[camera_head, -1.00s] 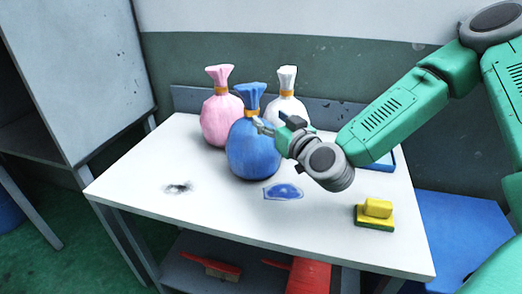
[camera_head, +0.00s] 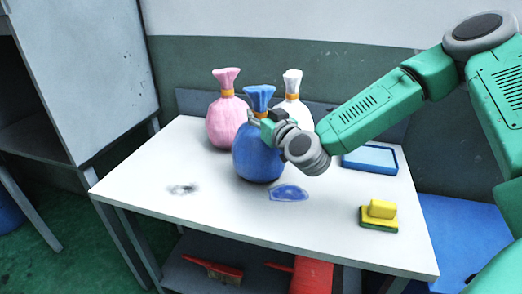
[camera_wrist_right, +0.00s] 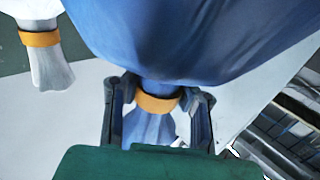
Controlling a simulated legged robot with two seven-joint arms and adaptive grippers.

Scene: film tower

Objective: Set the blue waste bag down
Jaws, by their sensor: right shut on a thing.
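The blue waste bag (camera_head: 258,155) is upright at the middle of the white table (camera_head: 330,225), with an orange band at its neck. My right gripper (camera_head: 264,116) is shut on the neck of the blue bag. In the right wrist view the fingers (camera_wrist_right: 160,105) sit on both sides of the orange band, and the blue bag (camera_wrist_right: 200,40) fills the top. The bag's base appears at the table surface; I cannot tell if it touches. My left gripper is not in view.
A pink bag (camera_head: 226,120) stands left behind the blue bag, and a white bag (camera_head: 292,85) right behind it.

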